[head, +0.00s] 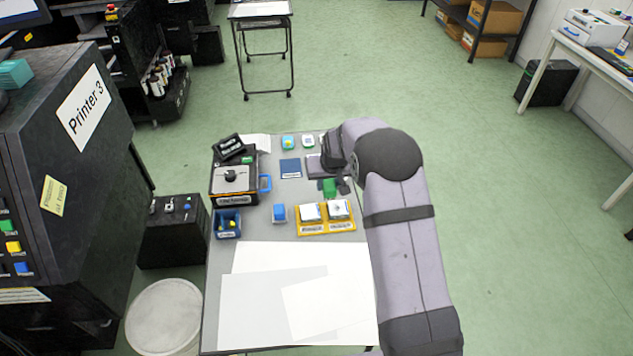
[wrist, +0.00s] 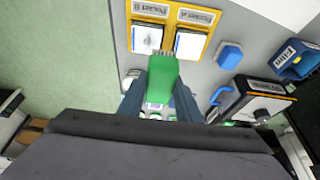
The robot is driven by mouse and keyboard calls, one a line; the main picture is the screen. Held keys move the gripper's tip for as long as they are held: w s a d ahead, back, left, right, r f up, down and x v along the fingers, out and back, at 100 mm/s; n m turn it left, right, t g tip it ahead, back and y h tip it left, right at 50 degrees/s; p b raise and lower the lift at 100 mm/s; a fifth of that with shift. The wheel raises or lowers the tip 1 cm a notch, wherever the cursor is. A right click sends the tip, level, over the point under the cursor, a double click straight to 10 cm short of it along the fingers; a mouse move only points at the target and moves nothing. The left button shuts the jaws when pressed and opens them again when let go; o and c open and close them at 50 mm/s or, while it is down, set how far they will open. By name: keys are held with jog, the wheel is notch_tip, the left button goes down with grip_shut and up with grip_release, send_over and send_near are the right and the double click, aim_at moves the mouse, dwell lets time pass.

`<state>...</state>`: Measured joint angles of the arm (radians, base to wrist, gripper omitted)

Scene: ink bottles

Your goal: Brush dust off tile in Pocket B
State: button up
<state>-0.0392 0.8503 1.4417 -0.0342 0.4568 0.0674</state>
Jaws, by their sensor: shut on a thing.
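A yellow tray (head: 325,229) holds two white tiles in labelled pockets. The Pocket B tile (wrist: 147,38) is on the left in the wrist view and on the right in the head view (head: 339,208). Small dark marks show on it. The other tile (wrist: 189,44) sits in the neighbouring pocket. My gripper (wrist: 158,93) is shut on a green brush (wrist: 163,76), which also shows in the head view (head: 329,188). The bristles point toward the tray, near its edge between the two tiles. I cannot tell whether they touch anything.
A blue block (head: 279,213) stands beside the tray. A blue bin (head: 227,224) and a black-sided box with a light top (head: 233,180) are farther left. White sheets (head: 270,305) cover the table's front. A blue pad (head: 290,168) lies behind.

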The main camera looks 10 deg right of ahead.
jog(key=shift+f+b, duration=1.95)
jog(key=shift+f, duration=1.1)
jog(key=shift+f+b, duration=0.7)
jog(key=shift+f, duration=0.3)
jog(key=shift+d, duration=0.1)
jog(key=shift+d+r, duration=0.15)
jog(key=shift+d, duration=1.45)
jog(key=shift+d, duration=0.15)
jog(key=shift+s+d, duration=0.1)
jog(key=shift+d, duration=1.45)
jog(key=shift+f+b, duration=0.25)
jog(key=shift+b, duration=0.1)
jog(key=shift+a, duration=0.1)
jog(key=shift+a+r, duration=0.1)
jog(key=shift+a, duration=1.55)
